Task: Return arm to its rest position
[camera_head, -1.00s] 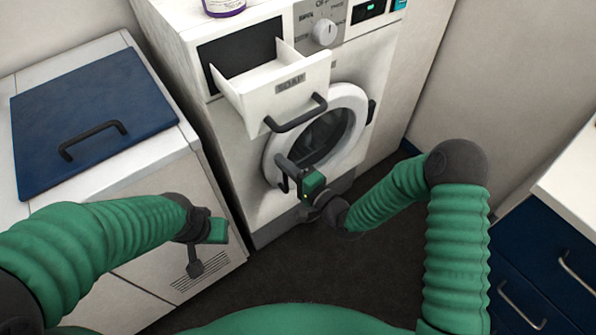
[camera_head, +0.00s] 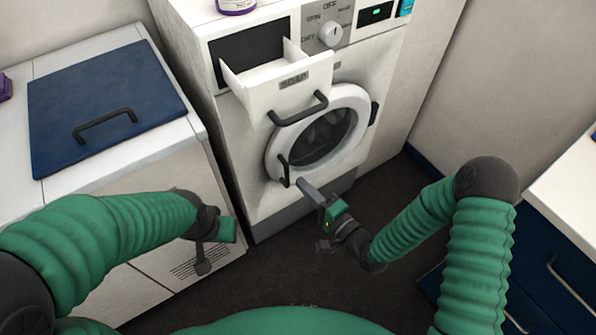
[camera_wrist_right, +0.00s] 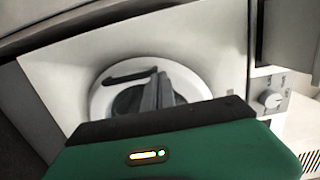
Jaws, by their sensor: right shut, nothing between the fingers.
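My right gripper (camera_head: 306,188) is shut and empty, in front of the lower part of the washing machine's round door (camera_head: 357,150). Its fingertips are close to the door handle (camera_head: 284,171), and I cannot tell whether they touch. In the right wrist view the closed fingers (camera_wrist_right: 158,90) overlap the door (camera_wrist_right: 103,99). My left gripper (camera_head: 204,266) hangs at the left, in front of the white cabinet, with nothing visible in it. Its fingers are too small and dark to show whether they are open.
The soap drawer (camera_head: 290,98) sticks out open above the door. A white cabinet (camera_head: 150,170) with a blue lid (camera_head: 105,100) stands at the left, and a purple-labelled container (camera_head: 236,6) is on the washer. Blue drawers (camera_head: 545,265) stand at the right. Dark floor (camera_head: 290,265) is clear between.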

